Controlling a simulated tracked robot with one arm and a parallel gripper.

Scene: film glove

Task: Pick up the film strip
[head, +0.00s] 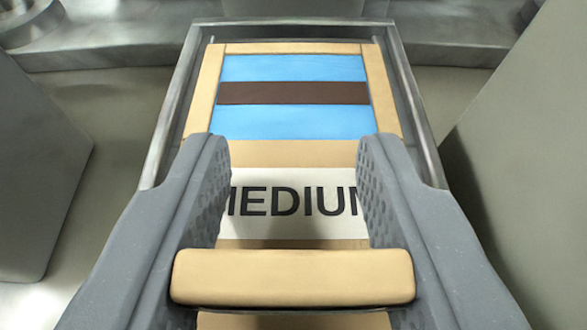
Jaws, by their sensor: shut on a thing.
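My gripper (291,142) shows as two grey fingers with dimpled inner faces, set wide apart, pointing forward over a tan box. A tan bar (292,277) with rounded ends spans the gap between the fingers, close to the camera. My gripper is shut on this bar. I cannot tell whether the bar is the film strip. The box has a blue panel (292,122) beyond the fingertips, crossed by a dark brown band (293,93). I cannot tell whether the band is a strip or a slot. The fingers partly hide the box's white label (290,203) reading MEDIUM.
The box sits in a grey metal holder (413,95) with raised side walls. Large grey blocks stand at the left (38,170) and right (535,150). A grey ledge (130,50) runs across the back. Bare pale floor shows between the holder and the blocks.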

